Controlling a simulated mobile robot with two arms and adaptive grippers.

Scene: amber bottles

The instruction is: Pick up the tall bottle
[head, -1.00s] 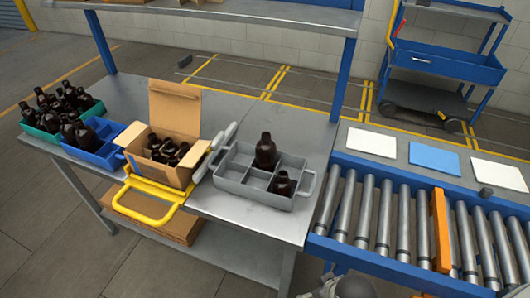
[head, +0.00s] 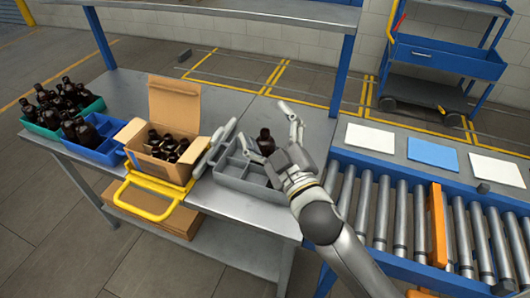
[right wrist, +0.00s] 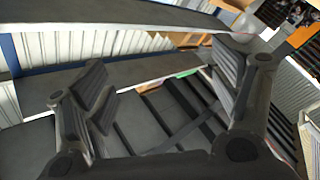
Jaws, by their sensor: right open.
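The tall dark amber bottle (head: 265,141) stands upright in a back compartment of the grey divided tote (head: 233,180) on the table. My right gripper (head: 267,127) is open and over the right part of the tote, its fingers spread to either side of the bottle in the picture. I cannot tell whether they touch it. The hand hides the tote's right side and the shorter bottle there. In the right wrist view, the open fingers (right wrist: 165,88) frame the table and dark tote dividers; I cannot make out the bottle there. My left gripper is not in view.
An open cardboard box (head: 160,170) of bottles stands left of the tote, with a yellow-handled frame (head: 150,214) around it. Blue (head: 104,155) and green (head: 92,108) bins of bottles are farther left. A roller conveyor (head: 400,215) lies at right. The shelf post (head: 344,60) rises behind.

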